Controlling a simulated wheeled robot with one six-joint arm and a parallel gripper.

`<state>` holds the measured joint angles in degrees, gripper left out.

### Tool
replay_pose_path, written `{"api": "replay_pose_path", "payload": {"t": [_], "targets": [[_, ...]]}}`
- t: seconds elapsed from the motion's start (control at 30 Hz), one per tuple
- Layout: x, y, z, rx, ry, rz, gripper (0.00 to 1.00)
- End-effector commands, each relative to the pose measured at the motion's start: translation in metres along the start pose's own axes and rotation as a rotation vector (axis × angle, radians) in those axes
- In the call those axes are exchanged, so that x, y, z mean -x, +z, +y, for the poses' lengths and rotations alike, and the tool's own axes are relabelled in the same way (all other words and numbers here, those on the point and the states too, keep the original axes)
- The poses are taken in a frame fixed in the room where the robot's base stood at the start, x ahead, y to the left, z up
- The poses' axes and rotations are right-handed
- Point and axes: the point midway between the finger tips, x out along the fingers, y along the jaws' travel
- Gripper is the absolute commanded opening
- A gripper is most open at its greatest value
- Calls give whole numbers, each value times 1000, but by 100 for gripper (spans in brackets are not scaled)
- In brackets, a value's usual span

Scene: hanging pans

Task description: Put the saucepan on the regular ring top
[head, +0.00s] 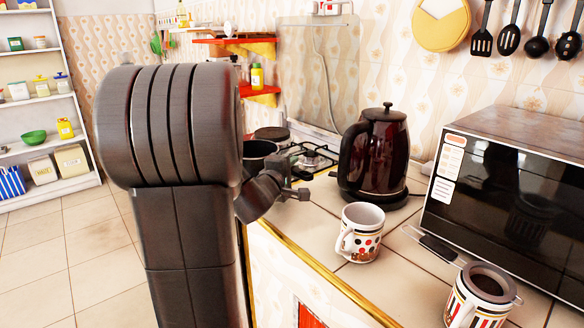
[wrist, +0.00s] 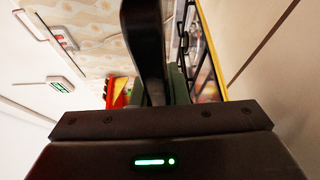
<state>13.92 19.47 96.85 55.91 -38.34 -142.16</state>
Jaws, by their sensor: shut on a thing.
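The dark saucepan (head: 260,150) shows partly in the head view, just right of my arm, at the near left side of the gas hob. My arm hides its left part. In the wrist view, its black handle (wrist: 146,45) runs up from between the green finger pads of my gripper (wrist: 160,92). The gripper is shut on this handle. The hob (head: 313,158) shows a bare ring with a black grate right of the saucepan. I cannot tell whether the saucepan touches the hob. Which ring is the regular one is unclear.
A dark round item (head: 271,133) sits at the back of the hob. A dark red kettle (head: 375,155) stands right of the hob. A patterned mug (head: 361,235), a striped mug (head: 480,298) and a microwave (head: 510,180) occupy the right counter. Red shelves (head: 235,42) hang behind.

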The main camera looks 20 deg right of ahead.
Motion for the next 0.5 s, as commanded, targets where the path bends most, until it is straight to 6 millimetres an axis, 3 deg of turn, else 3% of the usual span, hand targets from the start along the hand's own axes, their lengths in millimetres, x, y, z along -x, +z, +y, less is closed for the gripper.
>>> {"api": "replay_pose_path", "payload": {"t": [0.03,0.07,0.17,0.5], "targets": [[0,0,-2,0,0,0,0],[0,0,-3,1,-1,1,15],[0,0,-2,0,-1,0,35],[0,0,1,0,1,0,35]]}}
